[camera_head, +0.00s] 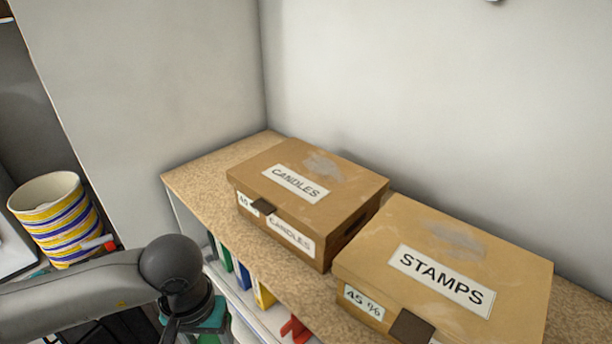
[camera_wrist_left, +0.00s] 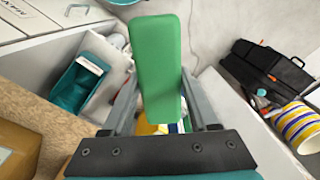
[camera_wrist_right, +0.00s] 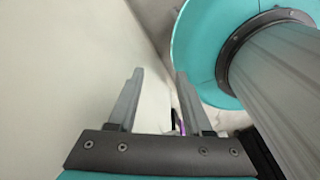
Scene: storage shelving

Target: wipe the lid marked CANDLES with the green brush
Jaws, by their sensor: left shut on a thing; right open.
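The box with the lid marked CANDLES (camera_head: 345,190) stands closed on the speckled shelf top in the head view. A pale grey smudge (camera_head: 322,167) lies on the lid behind its label. The green brush (camera_wrist_left: 157,60) is in my left gripper (camera_wrist_left: 160,98), upright between its fingers in the left wrist view. My left arm reaches in at the lower left of the head view, left of the box; its fingers and the brush are hidden there. My right gripper (camera_wrist_right: 160,75) is open and empty in the right wrist view, beside a pale surface.
A closed box marked STAMPS (camera_head: 530,268), also smudged, stands at the right of the CANDLES box. Bare shelf top (camera_head: 205,180) shows at its left. Walls rise behind and left. A striped bucket (camera_head: 55,222) is at far left. Coloured items fill the shelf below.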

